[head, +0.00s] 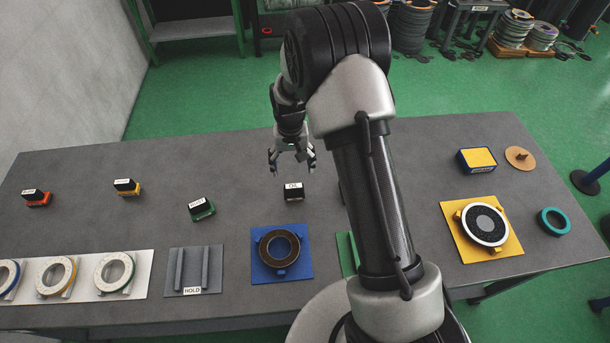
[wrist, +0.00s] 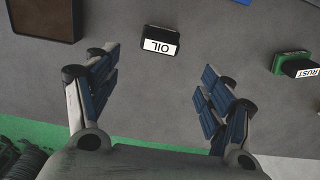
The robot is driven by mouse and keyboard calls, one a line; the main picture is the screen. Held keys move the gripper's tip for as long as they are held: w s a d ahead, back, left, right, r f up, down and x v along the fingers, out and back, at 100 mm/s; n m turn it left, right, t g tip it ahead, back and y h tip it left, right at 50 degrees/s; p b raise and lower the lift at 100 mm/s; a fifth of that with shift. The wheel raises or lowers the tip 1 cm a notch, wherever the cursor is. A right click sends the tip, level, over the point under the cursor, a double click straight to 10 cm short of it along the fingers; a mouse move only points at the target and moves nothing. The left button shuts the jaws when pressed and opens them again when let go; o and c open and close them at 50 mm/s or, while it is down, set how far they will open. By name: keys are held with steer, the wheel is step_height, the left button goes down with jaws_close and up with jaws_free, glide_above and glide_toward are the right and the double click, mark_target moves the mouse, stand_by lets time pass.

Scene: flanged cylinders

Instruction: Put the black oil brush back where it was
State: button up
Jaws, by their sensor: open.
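The black oil brush (head: 293,192), a small dark block with a white label reading OIL, sits on the grey table near its middle. It also shows in the wrist view (wrist: 161,41), apart from my fingers. My gripper (head: 292,168) is open and empty, above the table just behind the brush in the head view. In the wrist view the brush lies beyond and between the two fingertips of my gripper (wrist: 161,75). No marked place for the oil brush can be made out.
A green rust brush (head: 202,209), a yellow brush (head: 127,187) and a red brush (head: 38,198) stand left. In front are a HOLD rack (head: 184,275) and a blue plate (head: 262,269) with a ring. A dark tray (wrist: 45,38) shows in the wrist view.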

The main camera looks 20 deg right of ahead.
steer(key=s+r+n+t, duration=0.1)
steer(key=s+r, duration=0.4)
steer(key=r, duration=0.6)
steer(key=s+r+t, duration=0.1)
steer(key=s+r, duration=0.3)
steer(key=r, duration=0.7)
steer(key=s+r+t, duration=0.1)
steer(key=s+r, duration=0.1)
steer(key=s, duration=0.5)
steer(key=s+r, duration=0.3)
steer(key=s, duration=0.4)
steer(key=s+r+n+t, duration=0.1)
steer(key=s+r, duration=0.1)
steer(key=s, duration=0.5)
steer(key=shift+r+t, duration=0.3)
